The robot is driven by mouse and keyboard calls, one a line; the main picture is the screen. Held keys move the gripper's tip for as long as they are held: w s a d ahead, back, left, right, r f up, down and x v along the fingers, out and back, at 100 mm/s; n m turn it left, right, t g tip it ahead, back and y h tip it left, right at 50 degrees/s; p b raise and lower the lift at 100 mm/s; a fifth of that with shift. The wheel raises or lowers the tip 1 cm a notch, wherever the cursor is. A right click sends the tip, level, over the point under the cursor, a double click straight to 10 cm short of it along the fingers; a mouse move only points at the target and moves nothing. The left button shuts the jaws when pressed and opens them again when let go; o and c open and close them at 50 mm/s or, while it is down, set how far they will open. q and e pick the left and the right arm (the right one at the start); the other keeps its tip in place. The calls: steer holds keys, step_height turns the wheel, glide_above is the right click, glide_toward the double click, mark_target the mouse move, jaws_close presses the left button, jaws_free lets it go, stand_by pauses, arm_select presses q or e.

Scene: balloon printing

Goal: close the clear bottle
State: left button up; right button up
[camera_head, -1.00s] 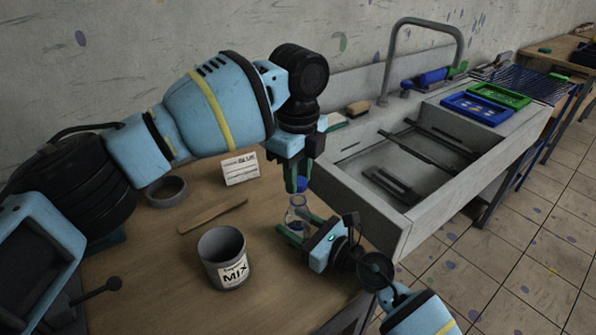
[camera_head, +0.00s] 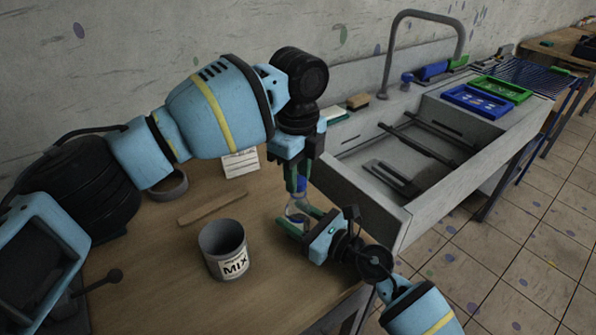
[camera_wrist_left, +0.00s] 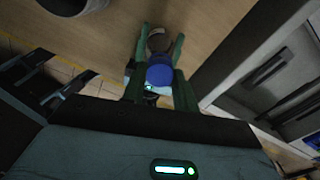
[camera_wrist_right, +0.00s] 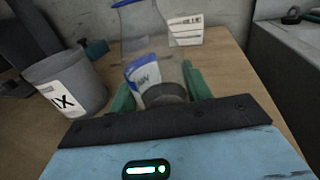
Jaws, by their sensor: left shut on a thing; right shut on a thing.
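The clear bottle (camera_head: 297,212) stands upright over the wooden table, with a blue and white label (camera_wrist_right: 142,75) in the right wrist view. My right gripper (camera_head: 300,221) is shut around its lower body from the side. My left gripper (camera_head: 297,183) points down from above, shut on the blue cap (camera_head: 302,186). The cap also shows between the green fingers in the left wrist view (camera_wrist_left: 160,75). The cap is at the bottle's mouth, roughly in line with the neck. Fingers partly hide the joint, so I cannot tell whether it is seated.
A grey MIX cup (camera_head: 223,250) stands left of the bottle. A wooden stick (camera_head: 212,208), a grey round dish (camera_head: 168,186) and a white card (camera_head: 241,164) are behind it. The sink (camera_head: 400,170) is at the right, holding dark bars.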

arm_select(q)
steer(key=shift+f, duration=0.45)
steer(key=m, duration=0.8)
steer(key=shift+m, duration=0.3)
steer(key=m, duration=0.4)
steer(key=shift+m, duration=0.3)
steer(key=m, duration=0.6)
steer(key=o, duration=1)
